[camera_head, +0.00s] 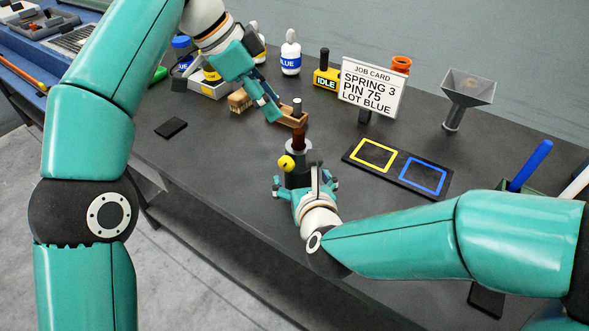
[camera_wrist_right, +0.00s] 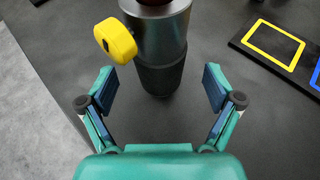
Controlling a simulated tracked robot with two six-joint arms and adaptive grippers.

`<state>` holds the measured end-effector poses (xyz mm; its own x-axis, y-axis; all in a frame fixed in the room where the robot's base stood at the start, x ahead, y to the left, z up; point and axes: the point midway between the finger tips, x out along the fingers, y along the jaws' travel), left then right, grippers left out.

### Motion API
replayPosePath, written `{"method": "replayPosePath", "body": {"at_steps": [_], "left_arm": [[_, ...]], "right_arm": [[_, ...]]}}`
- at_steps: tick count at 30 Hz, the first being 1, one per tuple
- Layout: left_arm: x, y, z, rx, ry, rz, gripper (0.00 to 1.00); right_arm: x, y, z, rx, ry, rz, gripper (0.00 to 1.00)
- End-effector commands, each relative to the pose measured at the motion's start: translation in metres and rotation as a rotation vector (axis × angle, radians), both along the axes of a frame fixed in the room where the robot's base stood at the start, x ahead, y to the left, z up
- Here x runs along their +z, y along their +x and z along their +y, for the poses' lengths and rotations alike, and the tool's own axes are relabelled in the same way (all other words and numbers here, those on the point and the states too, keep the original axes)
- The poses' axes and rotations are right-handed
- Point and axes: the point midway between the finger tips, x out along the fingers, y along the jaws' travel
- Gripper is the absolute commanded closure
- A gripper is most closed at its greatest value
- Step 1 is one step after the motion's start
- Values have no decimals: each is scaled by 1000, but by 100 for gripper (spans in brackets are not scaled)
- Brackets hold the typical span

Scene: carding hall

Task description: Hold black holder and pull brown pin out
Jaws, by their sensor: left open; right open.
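The black holder (camera_wrist_right: 162,76) stands upright on the bench, with a silver collar on top and a yellow knob (camera_wrist_right: 115,40) on its side. The brown pin (camera_head: 299,138) stands upright in the collar; only its lower edge shows at the top of the right wrist view. My right gripper (camera_head: 305,183) is low and open, its fingers on either side of the holder. The right wrist view (camera_wrist_right: 160,90) shows gaps between both fingers and the holder. My left gripper (camera_head: 277,109) is open, above and left of the pin, near a tan wooden piece (camera_head: 291,119).
A dark mat with yellow and blue squares (camera_head: 397,168) lies right of the holder. A job card (camera_head: 371,88), an IDLE block (camera_head: 327,77), a blue-labelled bottle (camera_head: 290,55) and a grey funnel (camera_head: 466,90) stand behind.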

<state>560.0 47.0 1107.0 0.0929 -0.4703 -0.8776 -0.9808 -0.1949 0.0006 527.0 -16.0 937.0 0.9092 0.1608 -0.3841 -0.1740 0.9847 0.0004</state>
Motion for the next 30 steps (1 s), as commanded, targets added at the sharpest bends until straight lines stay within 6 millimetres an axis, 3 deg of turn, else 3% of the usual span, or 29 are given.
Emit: {"method": "replayPosePath", "body": {"at_steps": [3,9,21,30], "left_arm": [[0,0,0,0,0,0,58],[0,0,0,1,0,0,58],[0,0,0,1,0,0,58],[0,0,0,1,0,0,58]], "right_arm": [[-9,19,3,-2,0,1,9],[-16,38,7,0,0,1,9],[-18,43,8,1,0,-1,9],[-18,43,8,1,1,-1,59]]}}
